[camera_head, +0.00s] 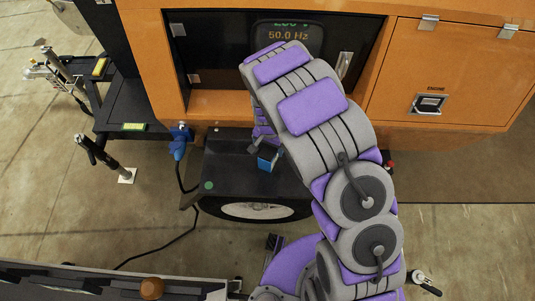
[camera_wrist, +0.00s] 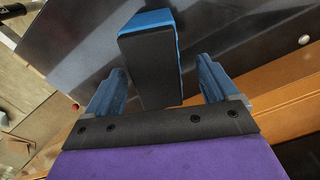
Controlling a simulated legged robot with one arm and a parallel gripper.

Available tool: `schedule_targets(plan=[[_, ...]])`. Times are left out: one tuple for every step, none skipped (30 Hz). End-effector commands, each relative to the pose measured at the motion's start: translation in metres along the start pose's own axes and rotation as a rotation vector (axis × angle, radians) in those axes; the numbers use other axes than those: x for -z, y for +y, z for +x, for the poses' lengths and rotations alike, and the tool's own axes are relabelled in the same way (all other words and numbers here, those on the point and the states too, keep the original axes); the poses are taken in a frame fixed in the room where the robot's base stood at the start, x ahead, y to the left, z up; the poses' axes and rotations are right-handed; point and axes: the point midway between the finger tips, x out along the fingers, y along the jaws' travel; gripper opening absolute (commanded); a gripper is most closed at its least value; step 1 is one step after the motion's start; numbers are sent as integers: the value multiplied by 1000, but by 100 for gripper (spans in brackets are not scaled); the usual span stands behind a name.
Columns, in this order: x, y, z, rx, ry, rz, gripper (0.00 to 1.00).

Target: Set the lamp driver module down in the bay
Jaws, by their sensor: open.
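A dark block with blue edges, which looks like the lamp driver module (camera_wrist: 150,68), shows in the wrist view between and beyond the two blue fingers of my gripper (camera_wrist: 161,72). Gaps show on both sides of it, so the fingers are open around or just short of it. In the head view the blue-edged module (camera_head: 268,158) is small, above or on the black fender (camera_head: 228,170); contact is hard to tell. My arm hides most of my gripper there. The open bay (camera_head: 215,60) in the orange cabinet is dark inside, partly covered by my arm.
The orange cabinet (camera_head: 420,75) has a closed door with a latch (camera_head: 428,104) at right. A display (camera_head: 288,35) reads 50.0 Hz. A blue plug (camera_head: 178,147) with a black cable hangs left of the fender. A wheel (camera_head: 255,210) is below.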

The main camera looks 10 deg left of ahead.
Motion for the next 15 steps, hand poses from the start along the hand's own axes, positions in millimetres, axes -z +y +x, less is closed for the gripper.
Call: schedule_targets(plan=[[0,1,2,1,-2,1,87],[0,2,4,1,-2,1,87],[-1,2,6,1,-2,1,87],[-1,2,8,1,-3,0,87],[-1,1,12,1,-3,0,87],[-2,0,17,-1,-4,0,87],[-2,0,22,-2,-4,0,87],[-3,-1,27,-3,-5,-1,87],[-4,-2,34,-4,-5,-1,87],[-4,-3,39,-5,-5,-1,87],[-4,-4,43,-5,-4,-1,87],[-3,-5,48,-5,-3,-1,87],[-3,-5,51,-4,-2,0,87],[-3,-5,53,-4,-2,0,87],[-3,-5,54,-3,0,0,87]])
